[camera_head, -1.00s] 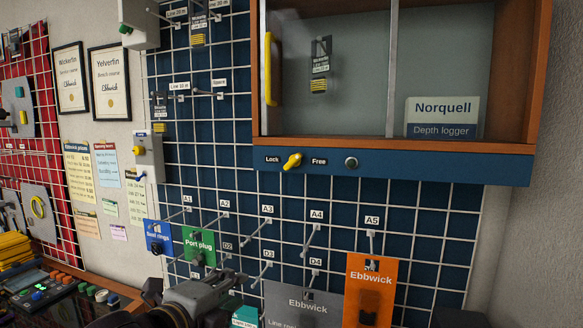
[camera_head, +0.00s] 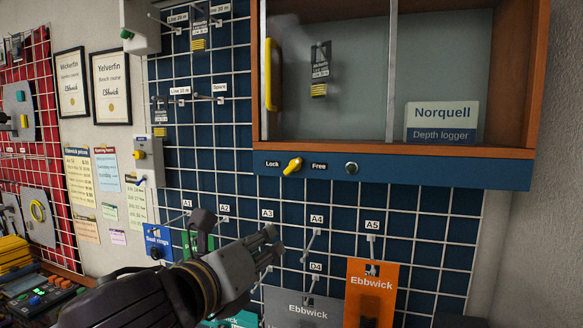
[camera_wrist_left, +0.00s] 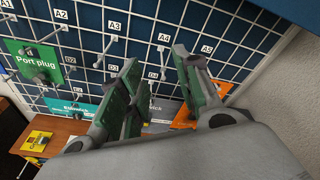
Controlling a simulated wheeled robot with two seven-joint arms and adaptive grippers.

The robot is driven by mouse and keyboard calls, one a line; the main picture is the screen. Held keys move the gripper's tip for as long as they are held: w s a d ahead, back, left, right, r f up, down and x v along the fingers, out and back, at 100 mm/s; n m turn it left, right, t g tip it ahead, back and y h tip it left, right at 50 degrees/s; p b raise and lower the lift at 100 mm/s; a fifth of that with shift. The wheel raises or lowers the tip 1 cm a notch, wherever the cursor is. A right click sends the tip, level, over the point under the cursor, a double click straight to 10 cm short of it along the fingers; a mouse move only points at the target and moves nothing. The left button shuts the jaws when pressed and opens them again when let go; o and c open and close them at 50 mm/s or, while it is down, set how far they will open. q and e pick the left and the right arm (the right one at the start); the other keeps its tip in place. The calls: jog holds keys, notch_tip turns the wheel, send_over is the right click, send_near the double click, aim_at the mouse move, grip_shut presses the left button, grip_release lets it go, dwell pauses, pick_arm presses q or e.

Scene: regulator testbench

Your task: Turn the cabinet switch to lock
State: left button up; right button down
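The yellow cabinet switch (camera_head: 292,166) sits on the blue strip under the cabinet, between the labels Lock (camera_head: 272,163) and Free (camera_head: 319,166). Its handle is tilted, upper end to the right and lower end to the left. I cannot tell which end is its pointer. My left gripper (camera_head: 272,240) is below the switch and apart from it, in front of the grid wall. The left wrist view shows its two fingers (camera_wrist_left: 158,75) spread apart with nothing between them. The switch is not in the wrist view. My right gripper is not in view.
The wooden cabinet (camera_head: 400,148) has a yellow handle (camera_head: 273,75) above the switch. A round dark knob (camera_head: 351,168) is right of Free. Hooks stick out of the grid below, with an orange Ebbwick card (camera_head: 371,275) hanging there. The space just below the strip looks free.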

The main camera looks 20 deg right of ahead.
pick_arm(q)
notch_tip(320, 180, up, 3)
jog(key=s+m, duration=0.1)
jog(key=m, duration=0.3)
jog(key=m+t, duration=0.1)
jog(key=m, duration=0.7)
send_near(292, 167)
notch_tip(292, 167, down, 4)
jog(key=s+a, duration=0.1)
jog(key=s, duration=0.2)
jog(key=shift+s+a+r+m+t, duration=0.1)
jog(key=shift+a+r+m+t, duration=0.1)
jog(key=shift+r+m, duration=0.3)
jog(key=shift+s+a+r+m+t, duration=0.1)
jog(key=shift+a+r+m+t, duration=0.1)
jog(key=shift+r+m, duration=0.3)
jog(key=shift+s+a+r+m+t, duration=0.1)
jog(key=shift+a+r+m+t, duration=0.15)
jog(key=shift+r, duration=0.4)
jog(key=shift+w+d, duration=0.1)
jog(key=shift+d, duration=0.1)
jog(key=shift+p+x, duration=1.75)
jog(key=shift+x, duration=5.05)
jog(key=shift+f, duration=0.1)
grip_shut()
